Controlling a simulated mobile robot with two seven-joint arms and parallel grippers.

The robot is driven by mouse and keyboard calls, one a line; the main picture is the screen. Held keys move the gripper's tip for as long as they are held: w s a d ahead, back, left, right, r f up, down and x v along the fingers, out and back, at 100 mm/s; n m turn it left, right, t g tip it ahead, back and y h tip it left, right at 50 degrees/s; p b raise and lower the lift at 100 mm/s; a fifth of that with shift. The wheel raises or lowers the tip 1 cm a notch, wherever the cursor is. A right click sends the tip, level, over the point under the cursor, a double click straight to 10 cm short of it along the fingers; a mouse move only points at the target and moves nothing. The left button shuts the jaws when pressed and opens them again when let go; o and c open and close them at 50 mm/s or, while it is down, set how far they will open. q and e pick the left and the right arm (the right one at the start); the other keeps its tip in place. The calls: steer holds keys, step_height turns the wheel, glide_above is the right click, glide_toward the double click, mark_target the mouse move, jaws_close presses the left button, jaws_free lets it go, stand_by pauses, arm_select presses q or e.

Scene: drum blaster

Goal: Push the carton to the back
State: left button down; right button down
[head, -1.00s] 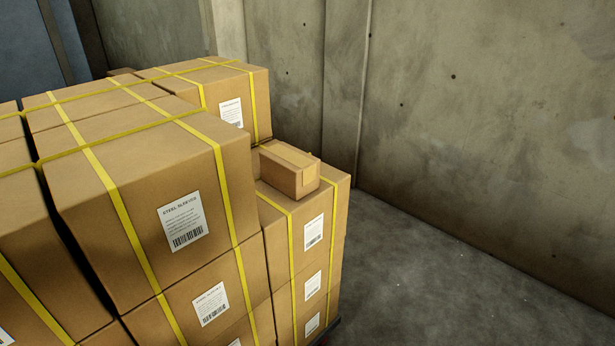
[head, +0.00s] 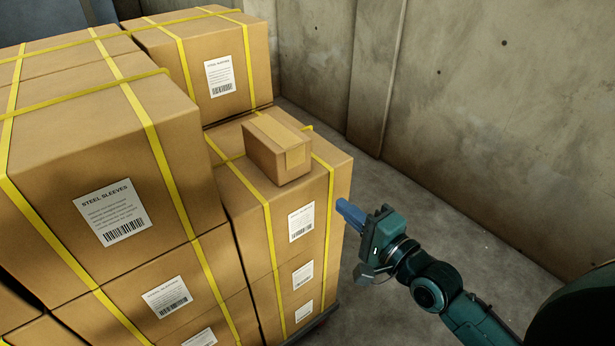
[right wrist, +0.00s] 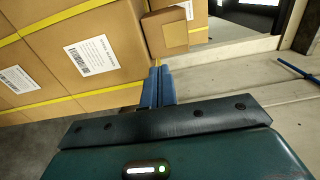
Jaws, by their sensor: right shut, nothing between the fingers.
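The small brown carton (head: 277,148) sits upright on top of a lower box in the stack, in a gap between taller boxes. It also shows at the top of the right wrist view (right wrist: 168,34). My right gripper (head: 345,210) is shut and empty, with blue fingers pointing left toward the stack. In the head view it is below and right of the carton, apart from it. In the right wrist view the shut fingers (right wrist: 159,72) point up toward the carton's lower edge. My left gripper is not in view.
Large strapped boxes labelled steel sleeves (head: 110,205) stand left of the carton. Another tall box (head: 225,65) stands behind it. The supporting lower box (head: 240,190) has bare top around the carton. A concrete wall (head: 500,110) rises at the right, with clear floor (head: 430,200) before it.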

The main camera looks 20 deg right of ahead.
mark_target(298, 169)
steer(key=p+x, duration=0.1)
steer(key=x, duration=1.1)
steer(key=shift+w+a, duration=0.1)
steer(key=shift+a, duration=0.05)
steer(key=shift+x, duration=1.75)
